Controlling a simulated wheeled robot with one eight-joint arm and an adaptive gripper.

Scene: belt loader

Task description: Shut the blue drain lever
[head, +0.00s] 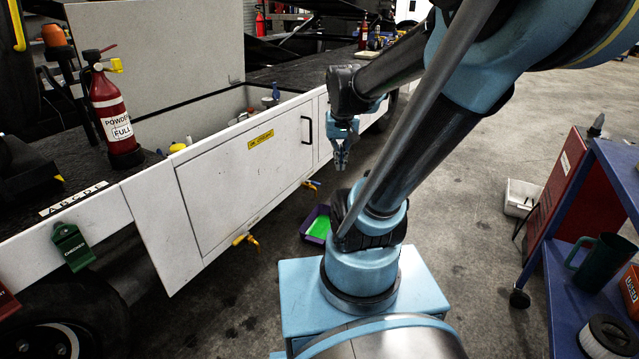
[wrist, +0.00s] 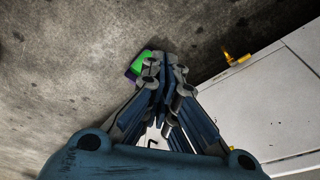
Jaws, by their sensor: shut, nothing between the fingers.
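Two small brass drain valves stick out under the lower edge of the white side panel in the head view. The farther valve (head: 311,184) seems to carry a small blue lever, too small to tell its angle. The nearer valve (head: 245,239) has a yellow lever. My gripper (head: 341,160) is shut and empty, above and to the right of the farther valve, apart from it. In the wrist view my gripper (wrist: 165,65) points past the panel edge, and a yellow-levered valve (wrist: 237,59) shows at right. The blue lever cannot be made out there; the fingers may hide it.
A purple tray with a green inside (head: 318,227) is on the floor near the valves. The white panel (head: 250,170) has a black handle. A red fire extinguisher (head: 112,115) stands at left. A blue cart (head: 590,240) stands at right. The floor between is mostly clear.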

